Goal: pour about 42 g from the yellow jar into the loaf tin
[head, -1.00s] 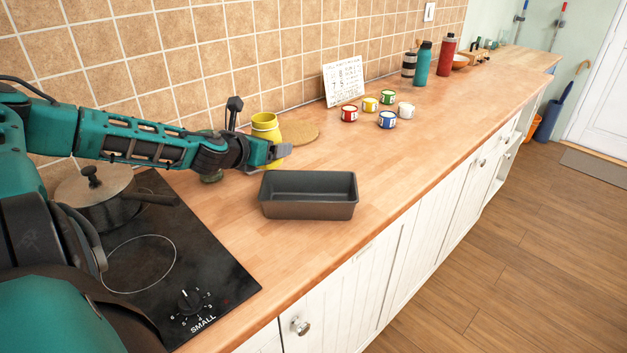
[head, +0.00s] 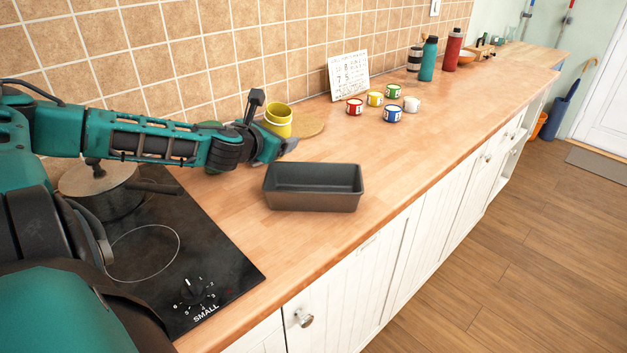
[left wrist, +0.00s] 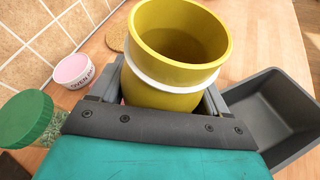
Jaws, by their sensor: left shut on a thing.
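The yellow jar (head: 279,121) is held by my left gripper (head: 282,148), above the counter behind the loaf tin. In the left wrist view the jar (left wrist: 175,55) has a white band and an open mouth, and sits between the two fingers of my left gripper (left wrist: 170,90). Its contents cannot be made out clearly. The jar looks close to upright. The dark grey loaf tin (head: 314,200) stands on the counter in front and to the right of the jar. Its visible inside looks empty; the tin also shows in the left wrist view (left wrist: 265,110). My right gripper is out of view.
A pot (head: 100,190) stands on the black hob (head: 190,255) at left. A green-lidded jar (left wrist: 30,120) and a pink-and-white bowl (left wrist: 73,70) are near the gripper. Several small coloured tins (head: 393,114) and a white number card (head: 348,75) stand farther right. Counter right of the tin is clear.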

